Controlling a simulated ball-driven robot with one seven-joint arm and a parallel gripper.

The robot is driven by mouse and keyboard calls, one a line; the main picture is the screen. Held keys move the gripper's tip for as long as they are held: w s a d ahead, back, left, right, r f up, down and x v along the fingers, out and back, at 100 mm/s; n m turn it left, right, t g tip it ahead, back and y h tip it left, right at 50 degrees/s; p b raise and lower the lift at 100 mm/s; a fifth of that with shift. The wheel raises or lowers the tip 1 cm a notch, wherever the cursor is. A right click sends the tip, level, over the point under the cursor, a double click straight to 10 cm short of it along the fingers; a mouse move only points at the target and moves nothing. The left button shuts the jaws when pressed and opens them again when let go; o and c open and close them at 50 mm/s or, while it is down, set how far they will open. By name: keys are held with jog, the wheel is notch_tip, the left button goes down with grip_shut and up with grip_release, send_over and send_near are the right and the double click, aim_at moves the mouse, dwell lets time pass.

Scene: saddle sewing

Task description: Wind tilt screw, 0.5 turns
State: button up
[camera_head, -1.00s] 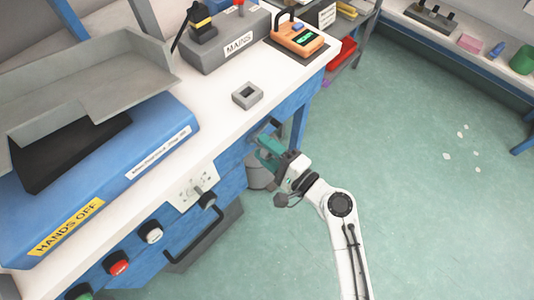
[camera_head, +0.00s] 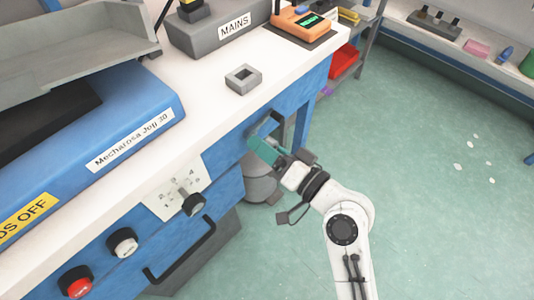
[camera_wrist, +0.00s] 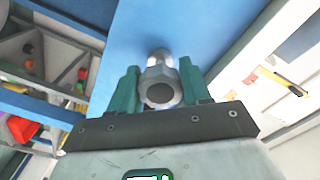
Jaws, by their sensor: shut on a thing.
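A silver metal knob (camera_wrist: 160,88), which I take to be the tilt screw's end, sits between my teal fingers in the wrist view. Its round dark end faces the wrist camera, and the blue bench front is behind it. My gripper (camera_wrist: 160,70) is shut on it, with one finger on each side. In the head view my gripper (camera_head: 262,150) is at the blue bench front, below the table's edge. A grey bar (camera_head: 270,122) shows beside the fingers there. The knob itself is hidden in that view.
The bench top (camera_head: 205,95) carries a small grey block (camera_head: 243,79), the MAINS box (camera_head: 218,35) and an orange meter (camera_head: 300,22). A selector knob (camera_head: 194,204) and a black handle (camera_head: 181,250) stick out left of my gripper. Green floor (camera_head: 430,200) is open to the right.

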jog(key=n+b, duration=0.4)
jog(key=n, duration=0.1)
jog(key=shift+s+a+f, duration=0.1)
jog(key=shift+a+f, duration=0.15)
jog(key=shift+f, duration=0.15)
jog(key=shift+b, duration=0.3)
jog(key=o, duration=1)
jog(key=shift+r, duration=0.1)
jog(key=shift+d, duration=0.1)
jog(key=shift+r, duration=0.1)
jog(key=shift+d, duration=0.25)
jog(key=v, duration=1)
jog(key=shift+s, duration=0.2)
